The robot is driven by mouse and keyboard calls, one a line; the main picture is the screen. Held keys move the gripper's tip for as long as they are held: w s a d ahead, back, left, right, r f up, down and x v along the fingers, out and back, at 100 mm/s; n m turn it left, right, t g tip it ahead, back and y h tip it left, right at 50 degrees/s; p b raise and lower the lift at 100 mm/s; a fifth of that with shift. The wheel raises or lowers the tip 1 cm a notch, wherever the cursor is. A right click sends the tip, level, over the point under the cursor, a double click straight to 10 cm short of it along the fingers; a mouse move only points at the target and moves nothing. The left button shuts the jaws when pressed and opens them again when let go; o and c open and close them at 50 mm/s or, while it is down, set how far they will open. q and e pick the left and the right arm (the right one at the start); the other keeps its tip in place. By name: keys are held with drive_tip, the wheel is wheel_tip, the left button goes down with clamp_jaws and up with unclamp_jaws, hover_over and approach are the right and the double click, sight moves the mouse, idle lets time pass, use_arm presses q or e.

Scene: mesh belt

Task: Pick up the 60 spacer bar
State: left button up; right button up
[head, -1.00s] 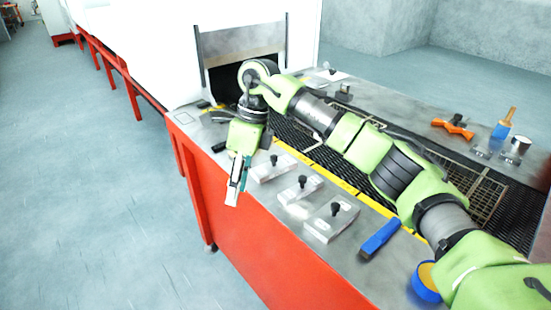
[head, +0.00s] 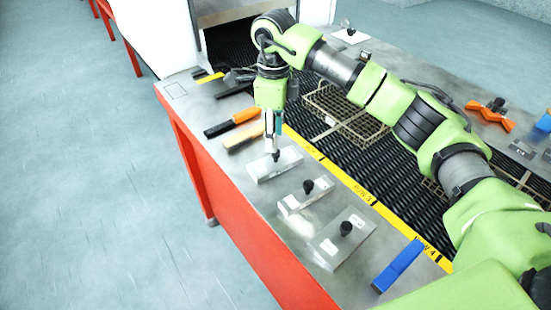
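Three grey metal bars with black knobs lie in a row on the near steel ledge: a far bar (head: 288,161), a middle bar (head: 292,204) and a wider near bar (head: 353,231). Their small white labels are too small to read, so I cannot tell which is the 60 spacer bar. My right gripper (head: 274,150) points down at the far bar, with its fingertips at or just above that bar's knob. The fingers show edge-on and overlap the knob, so their opening and any contact are unclear. My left gripper is out of view.
Behind the bars runs a black mesh belt (head: 323,150) with a yellow marked edge strip and a wire basket (head: 345,116). An orange-and-black tool (head: 233,123) lies beyond the far bar. A blue block (head: 398,265) lies nearer. My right arm spans the belt.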

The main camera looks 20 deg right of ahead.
sight(276, 159)
drive_tip(key=shift+w+d+f, duration=0.1)
drive_tip(key=shift+w+f, duration=0.05)
drive_tip(key=shift+f, duration=0.4)
drive_tip(key=shift+w+d+f, duration=0.1)
drive_tip(key=shift+w+f, duration=0.05)
drive_tip(key=shift+f, duration=0.4)
drive_tip(key=shift+f+p, duration=0.55)
drive_tip(key=shift+p, duration=0.15)
wheel_tip(276, 159, down, 4)
drive_tip(key=shift+d+r+p, duration=0.1)
drive_tip(key=shift+r+p, duration=0.15)
drive_tip(key=shift+p, duration=0.55)
drive_tip(key=shift+f, duration=0.3)
drive_tip(key=c, duration=0.9)
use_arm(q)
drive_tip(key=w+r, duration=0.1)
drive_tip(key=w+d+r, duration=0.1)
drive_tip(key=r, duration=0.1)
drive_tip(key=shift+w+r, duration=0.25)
use_arm(e)
clamp_jaws()
